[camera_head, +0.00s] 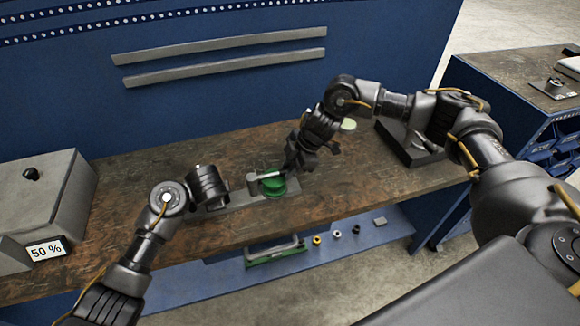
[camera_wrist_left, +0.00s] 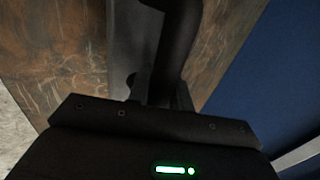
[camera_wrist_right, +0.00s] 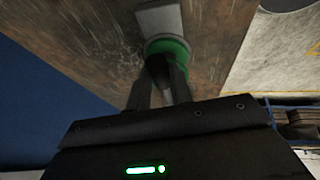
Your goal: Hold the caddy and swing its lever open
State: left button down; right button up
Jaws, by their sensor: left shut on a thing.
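The caddy is a long grey plate (camera_head: 235,201) on the brown bench, with a green round part (camera_head: 269,184) and a short grey post. A pale lever (camera_head: 267,175) reaches from the post over the green part. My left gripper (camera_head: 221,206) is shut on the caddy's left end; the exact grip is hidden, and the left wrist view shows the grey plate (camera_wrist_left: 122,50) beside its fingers. My right gripper (camera_head: 288,171) is at the lever's right end. In the right wrist view its fingers (camera_wrist_right: 160,80) stand apart in front of the green part (camera_wrist_right: 170,46); the lever tip is dark there.
A dark grey block (camera_head: 408,148) lies behind my right arm. A blue shelf (camera_head: 345,238) below the bench holds small parts. Bare bench lies between.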

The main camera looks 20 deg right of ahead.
grip_shut()
jog(key=shift+s+a+m+t+h, duration=0.15)
jog(key=shift+s+a+m+t, duration=0.05)
jog(key=shift+s+m, duration=0.4)
jog(key=shift+s+a+m+t+h, duration=0.15)
jog(key=shift+s+a+m+t, duration=0.05)
jog(key=shift+s+m, duration=0.4)
jog(key=s+a+m+t+h, duration=0.1)
jog(key=s+a+m+h, duration=0.2)
jog(key=s+a+m, duration=0.3)
jog(key=shift+a+m+h, duration=0.2)
jog(key=shift+m+h, duration=0.1)
jog(key=shift+m, duration=1.4)
jog(key=shift+s, duration=0.1)
jog(key=shift+t, duration=0.3)
jog(key=o, duration=0.6)
grip_release()
